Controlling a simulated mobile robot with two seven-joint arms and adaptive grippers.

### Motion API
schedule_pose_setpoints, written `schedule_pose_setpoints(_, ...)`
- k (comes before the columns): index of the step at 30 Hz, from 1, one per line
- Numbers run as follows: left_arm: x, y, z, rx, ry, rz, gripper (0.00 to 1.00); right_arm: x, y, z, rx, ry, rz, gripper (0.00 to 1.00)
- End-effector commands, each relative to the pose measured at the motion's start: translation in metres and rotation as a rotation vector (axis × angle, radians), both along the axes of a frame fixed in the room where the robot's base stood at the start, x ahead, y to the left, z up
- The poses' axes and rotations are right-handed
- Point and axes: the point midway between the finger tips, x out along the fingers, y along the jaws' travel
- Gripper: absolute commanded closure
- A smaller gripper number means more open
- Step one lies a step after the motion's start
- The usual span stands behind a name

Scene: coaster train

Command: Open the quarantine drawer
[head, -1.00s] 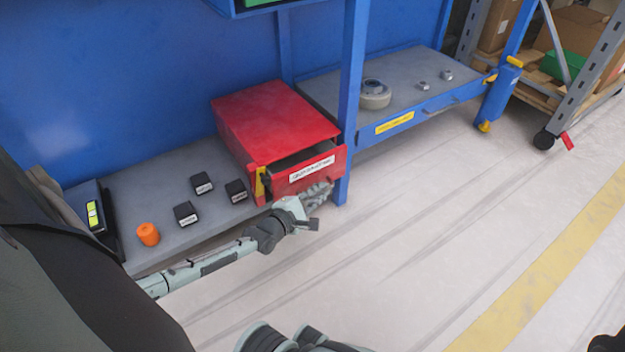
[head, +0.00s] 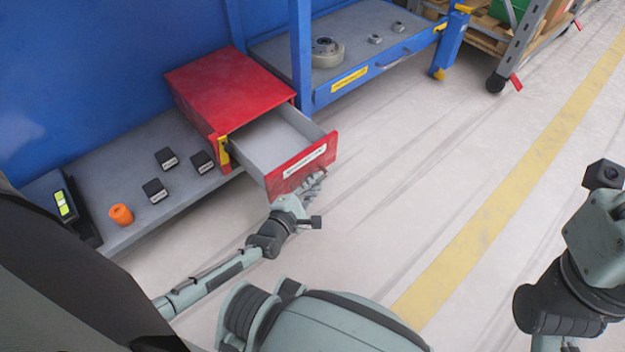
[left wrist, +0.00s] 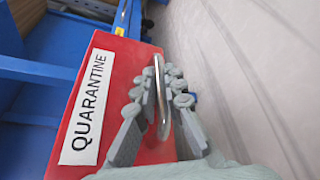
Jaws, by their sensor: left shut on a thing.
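The red quarantine cabinet (head: 230,85) stands on the grey bench. Its drawer (head: 275,145) is pulled well out, and the pale inside looks empty where I can see it. The drawer front (head: 305,165) carries a white label, which reads QUARANTINE in the left wrist view (left wrist: 90,105). My left gripper (head: 314,186) is at the drawer front, shut on the metal handle (left wrist: 162,97), with a finger on each side of it in the left wrist view. On the right of the head view part of my right arm shows, but its fingers are not visible.
Several small black boxes (head: 155,190) and an orange cylinder (head: 121,215) are on the grey bench (head: 125,150) left of the cabinet. A blue bench (head: 365,75) with a pale round part stands behind. The floor (head: 420,170) in front is clear.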

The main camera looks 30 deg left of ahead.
Motion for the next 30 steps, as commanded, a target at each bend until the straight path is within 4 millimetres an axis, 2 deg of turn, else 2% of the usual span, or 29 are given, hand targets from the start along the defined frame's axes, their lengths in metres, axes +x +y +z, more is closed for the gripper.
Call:
schedule_pose_setpoints(2,0.000,0.000,0.000,0.000,-0.001,0.001,1.00,0.000,0.000,0.000,0.000,0.000,0.000,1.00)
schedule_pose_setpoints(3,0.000,0.000,0.000,0.000,-0.001,0.001,0.86,0.000,0.000,0.000,0.000,0.000,0.000,1.00)
schedule_pose_setpoints(4,0.000,0.001,0.000,0.000,-0.001,0.001,0.82,0.000,0.000,0.000,0.000,0.000,0.000,1.00)
schedule_pose_setpoints(13,0.000,0.001,0.001,0.000,-0.001,0.001,0.81,0.001,0.000,-0.001,-0.002,0.003,0.000,1.00)
schedule_pose_setpoints(17,0.000,0.000,0.010,-0.003,-0.001,0.001,0.81,0.001,0.000,-0.001,-0.002,0.003,0.000,1.00)
schedule_pose_setpoints(24,0.001,0.002,0.060,-0.002,-0.014,0.007,0.81,0.000,0.000,0.000,-0.002,0.002,0.000,1.00)
schedule_pose_setpoints(30,0.001,0.001,0.090,-0.003,-0.007,0.006,0.81,0.000,0.000,0.000,-0.001,0.001,0.000,1.00)
